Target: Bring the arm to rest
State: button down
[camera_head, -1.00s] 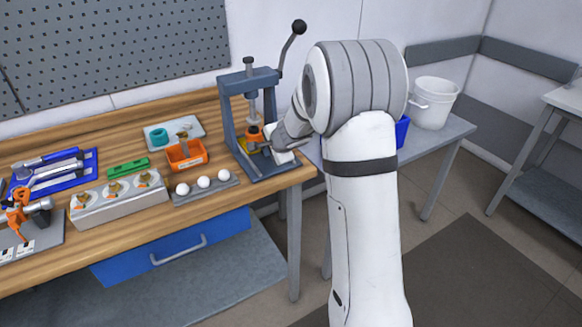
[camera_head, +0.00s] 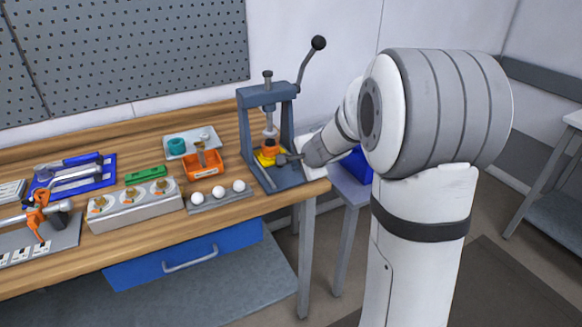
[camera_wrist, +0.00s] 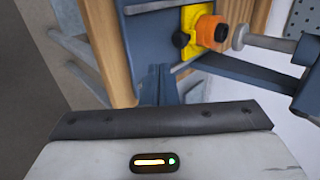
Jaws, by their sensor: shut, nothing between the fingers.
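My arm fills the right of the head view, bent at a large grey joint. My gripper (camera_head: 286,159) is shut and empty, at the right side of the blue-grey lever press (camera_head: 246,125). In the wrist view its narrow fingers (camera_wrist: 159,84) point toward the press base. An orange part (camera_head: 269,152) sits on the yellow fixture (camera_head: 262,161) under the press ram. The orange part also shows in the wrist view (camera_wrist: 208,31), apart from the fingers. Part of my forearm is hidden behind the grey joint.
The wooden bench (camera_head: 120,255) holds a grey block with round seats (camera_head: 135,206), an orange bin (camera_head: 205,172), white balls on a strip (camera_head: 219,192) and a blue tool tray (camera_head: 82,184). A blue bin (camera_head: 357,166) stands on a side table. The press lever (camera_head: 310,65) rises beside my arm.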

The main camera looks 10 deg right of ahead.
jog(key=s+a+r+n+g+y, duration=0.1)
jog(key=s+a+r+n+g, duration=0.2)
jog(key=s, duration=0.5)
jog(key=s+a+r+n, duration=0.25)
jog(key=s+n, duration=0.25)
jog(key=s, duration=0.4)
jog(key=s+d+f+n+g+h, duration=0.2)
jog(key=s+n, duration=0.5)
jog(key=s, duration=0.8)
jog(key=shift+d+f+g+h, duration=0.2)
jog(key=shift+d+g+h, duration=0.05)
jog(key=shift+g+h, duration=0.3)
jog(key=c, duration=2.2)
grip_release()
